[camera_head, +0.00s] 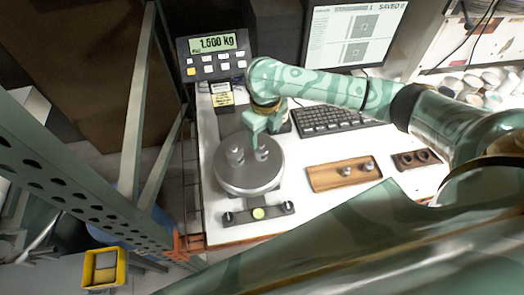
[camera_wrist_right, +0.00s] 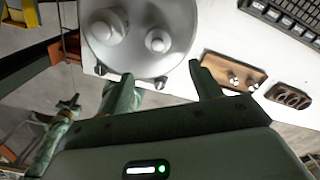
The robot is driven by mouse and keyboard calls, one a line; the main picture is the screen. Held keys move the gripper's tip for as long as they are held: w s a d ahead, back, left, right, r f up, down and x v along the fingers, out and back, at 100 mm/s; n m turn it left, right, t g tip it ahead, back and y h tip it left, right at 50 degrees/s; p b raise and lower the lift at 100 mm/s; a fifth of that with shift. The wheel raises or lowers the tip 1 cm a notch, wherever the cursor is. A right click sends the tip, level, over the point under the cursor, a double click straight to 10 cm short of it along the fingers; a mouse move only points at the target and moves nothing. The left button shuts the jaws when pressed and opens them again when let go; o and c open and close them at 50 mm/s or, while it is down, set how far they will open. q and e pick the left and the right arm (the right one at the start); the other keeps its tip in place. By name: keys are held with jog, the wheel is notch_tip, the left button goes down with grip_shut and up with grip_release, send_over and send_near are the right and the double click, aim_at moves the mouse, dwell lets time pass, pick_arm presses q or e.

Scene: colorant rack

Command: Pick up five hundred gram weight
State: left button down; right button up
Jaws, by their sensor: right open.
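Two grey metal weights stand on the round pan (camera_head: 232,184) of a scale. The larger one (camera_head: 236,156) is at left; the smaller one (camera_head: 262,155), apparently the five hundred gram weight, is at right. The wrist view shows the larger weight (camera_wrist_right: 103,27) and smaller weight (camera_wrist_right: 158,41) on the pan (camera_wrist_right: 128,60). My right gripper (camera_head: 257,141) is open above the pan by the smaller weight, partly hiding it. In the wrist view the open fingers (camera_wrist_right: 165,88) have nothing between them. What looks like my left gripper (camera_wrist_right: 68,104) is at lower left there, its jaws unclear.
The scale display (camera_head: 214,41) reads 1.500 kg. A wooden tray (camera_head: 325,181) with two small weights and a dark holder (camera_head: 416,160) stand to the right. A keyboard (camera_head: 335,120) and monitor (camera_head: 355,35) are behind. A metal rack upright (camera_head: 80,180) borders the left.

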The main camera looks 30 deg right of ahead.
aim_at(261, 144)
jog(key=f, duration=0.3)
jog(key=shift+w+a+f, duration=0.2)
jog(key=shift+w+f, duration=0.05)
jog(key=shift+w, duration=0.15)
jog(key=f, duration=0.1)
jog(key=w+f, duration=0.1)
jog(key=f, duration=0.1)
jog(key=shift+w, duration=0.15)
jog(key=shift+s+f+b, duration=0.2)
jog(key=shift+s+f, duration=0.05)
jog(key=shift+f, duration=0.35)
jog(key=shift+s+f+b, duration=0.15)
jog(key=shift+s+f, duration=0.05)
jog(key=shift+f, duration=0.35)
jog(key=shift+w+f, duration=0.3)
jog(key=shift+f, duration=0.2)
jog(key=shift+c, duration=0.3)
jog(key=shift+s+r, duration=0.1)
jog(key=shift+s, duration=0.05)
jog(key=c, duration=1.1)
grip_shut()
pick_arm(q)
jog(key=shift+w+f, duration=0.45)
jog(key=shift+w, duration=0.15)
